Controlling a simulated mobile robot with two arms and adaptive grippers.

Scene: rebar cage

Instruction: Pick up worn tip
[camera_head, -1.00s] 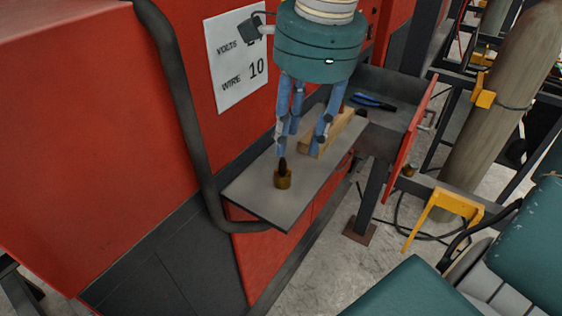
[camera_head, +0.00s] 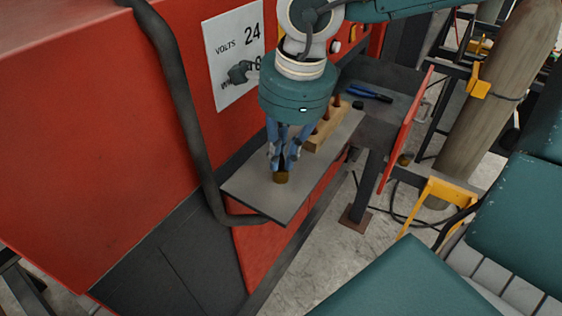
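The worn tip is a small dark piece that stood upright in a small brass-coloured holder (camera_head: 281,177) on the grey shelf. The tip is now mostly hidden behind the fingers of my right gripper (camera_head: 283,163). This gripper points down from above, its blue-grey fingers low around the tip, just over the holder. The fingers look close together, but whether they press on the tip cannot be made out. My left gripper is not in view.
The grey shelf (camera_head: 262,200) juts from the red machine (camera_head: 110,130). A wooden block (camera_head: 322,141) with several upright copper-coloured pieces stands behind the gripper. Blue-handled pliers (camera_head: 368,93) lie further back. A thick dark hose (camera_head: 185,110) runs down the left.

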